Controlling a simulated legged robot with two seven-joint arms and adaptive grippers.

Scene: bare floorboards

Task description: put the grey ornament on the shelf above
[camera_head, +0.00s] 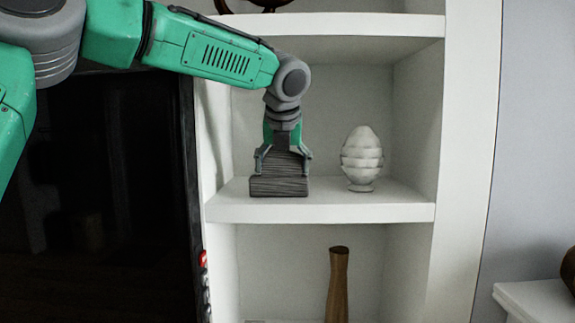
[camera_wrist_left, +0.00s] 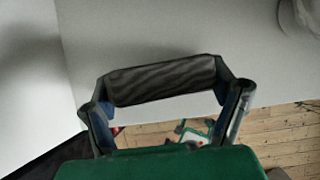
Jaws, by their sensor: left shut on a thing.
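The grey ornament (camera_head: 280,187) is a dark, ribbed block at the left front of the middle shelf (camera_head: 325,211). My left gripper (camera_head: 283,158) comes down on it from above and is shut on it. In the left wrist view the ornament (camera_wrist_left: 162,80) lies between the two fingers, with the pale shelf surface (camera_wrist_left: 170,35) beyond it and floorboards below. Its base is close to the shelf's front edge; I cannot tell whether it touches the board. My right gripper is not in view.
A white egg-shaped ornament (camera_head: 362,160) stands right of the grey one on the same shelf, with a gap between. The upper shelf (camera_head: 340,25) is overhead, with a dark object (camera_head: 262,4) on it. A brown wooden vase (camera_head: 338,285) stands below.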

